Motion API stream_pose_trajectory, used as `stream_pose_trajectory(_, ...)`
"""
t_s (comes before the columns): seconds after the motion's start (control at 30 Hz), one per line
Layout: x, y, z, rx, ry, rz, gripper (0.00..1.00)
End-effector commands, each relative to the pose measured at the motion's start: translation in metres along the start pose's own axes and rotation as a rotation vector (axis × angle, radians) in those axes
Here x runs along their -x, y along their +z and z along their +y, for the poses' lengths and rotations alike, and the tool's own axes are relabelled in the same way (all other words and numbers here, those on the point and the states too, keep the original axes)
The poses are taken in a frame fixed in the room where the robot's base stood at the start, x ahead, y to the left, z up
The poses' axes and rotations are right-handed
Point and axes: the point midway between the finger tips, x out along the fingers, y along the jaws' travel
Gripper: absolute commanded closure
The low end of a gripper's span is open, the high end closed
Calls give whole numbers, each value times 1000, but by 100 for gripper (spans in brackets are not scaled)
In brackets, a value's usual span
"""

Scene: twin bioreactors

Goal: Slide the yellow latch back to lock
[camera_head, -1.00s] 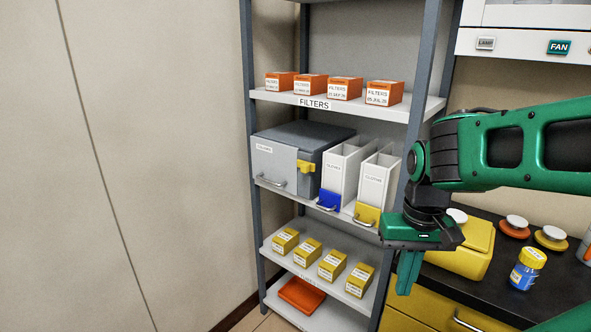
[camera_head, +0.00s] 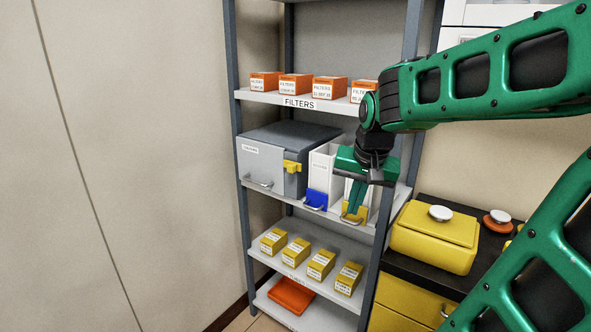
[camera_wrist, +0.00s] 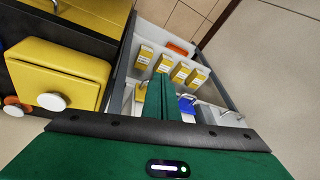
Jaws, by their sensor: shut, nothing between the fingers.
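The yellow latch (camera_head: 292,167) sits on the right part of the front of a grey box (camera_head: 262,160) on the middle shelf, in the head view. The box is closed as far as I can see, with a metal handle low on its front. My gripper (camera_head: 350,212) is shut and empty, pointing down in front of the white holders, to the right of the latch and apart from it. In the wrist view my gripper's green fingers (camera_wrist: 161,98) lie together. I cannot make out the latch in the wrist view.
White holders with a blue front (camera_head: 317,199) and a yellow front stand right of the box, close to my gripper. Orange filter boxes (camera_head: 295,84) are above, yellow boxes (camera_head: 297,250) below. A shelf post (camera_head: 398,165) and a yellow container (camera_head: 435,238) on a dark counter are at right.

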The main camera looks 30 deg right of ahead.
Motion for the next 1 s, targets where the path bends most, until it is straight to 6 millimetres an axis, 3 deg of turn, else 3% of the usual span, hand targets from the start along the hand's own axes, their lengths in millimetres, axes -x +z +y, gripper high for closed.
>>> stream_pose_trajectory(0.03, 2, -25, -21, -35, -29, 43, 100)
stream_pose_trajectory(0.1, 8, -55, -49, -90, -77, 101, 100)
stream_pose_trajectory(0.3, 21, -111, -107, -202, -193, 197, 100)
stream_pose_trajectory(0.47, 26, -124, -124, -233, -229, 219, 100)
stream_pose_trajectory(0.77, 25, -124, -124, -235, -230, 219, 100)
stream_pose_trajectory(1.0, 8, -128, -127, -235, -227, 217, 100)
